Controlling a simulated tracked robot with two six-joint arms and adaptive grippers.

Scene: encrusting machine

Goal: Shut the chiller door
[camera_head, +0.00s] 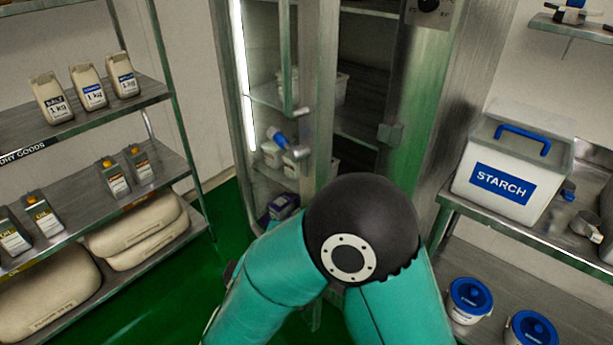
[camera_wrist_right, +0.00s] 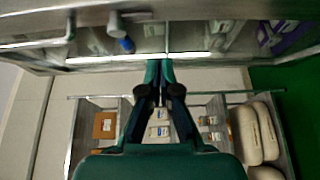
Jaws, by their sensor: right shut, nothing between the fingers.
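The chiller (camera_head: 425,110) is a tall steel cabinet in the middle of the head view. Its door (camera_head: 320,90) stands open to the left, with a gap showing dark shelves between door and cabinet. The door has a steel frame, a glass pane and a vertical bar handle (camera_head: 287,60). The door also spans the top of the right wrist view (camera_wrist_right: 200,62). My right gripper (camera_wrist_right: 160,68) is shut and empty, its fingertips close to the door's edge there; contact cannot be told. In the head view my right arm mostly hides it. My left gripper is not in view.
A rack (camera_head: 110,120) with bags and bottles stands at the left, with green floor (camera_head: 225,230) between it and the chiller. At the right, a steel table (camera_head: 500,225) holds a starch bin (camera_head: 507,175). Blue-lidded tubs (camera_head: 470,300) stand below.

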